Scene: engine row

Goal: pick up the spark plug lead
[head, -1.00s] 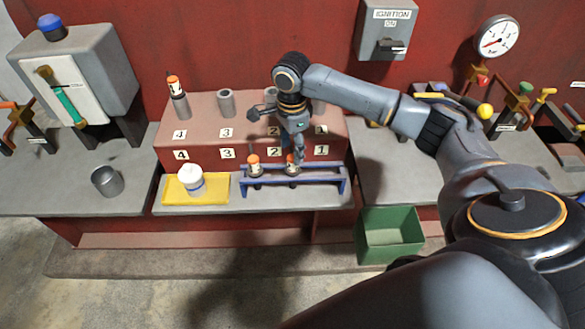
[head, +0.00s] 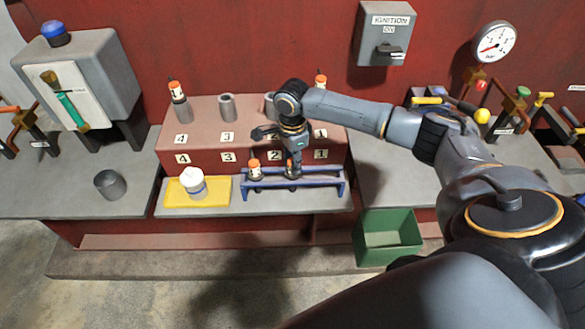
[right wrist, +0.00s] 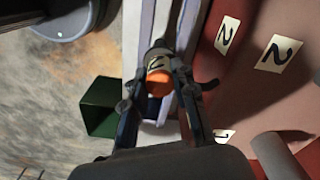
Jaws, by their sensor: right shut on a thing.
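The spark plug lead (head: 291,175) has an orange cap and a dark body. It stands in the blue rack (head: 325,184). My right gripper (head: 294,168) points down over the rack and is shut on this lead. My left gripper is not in view.
A red block with numbered sockets (head: 226,106) stands behind; leads stand at socket 4 (head: 178,93) and socket 1 (head: 321,80). A yellow tray (head: 215,197) with a white container (head: 193,181) is left of the rack. A green bin (head: 388,238) is in front at right.

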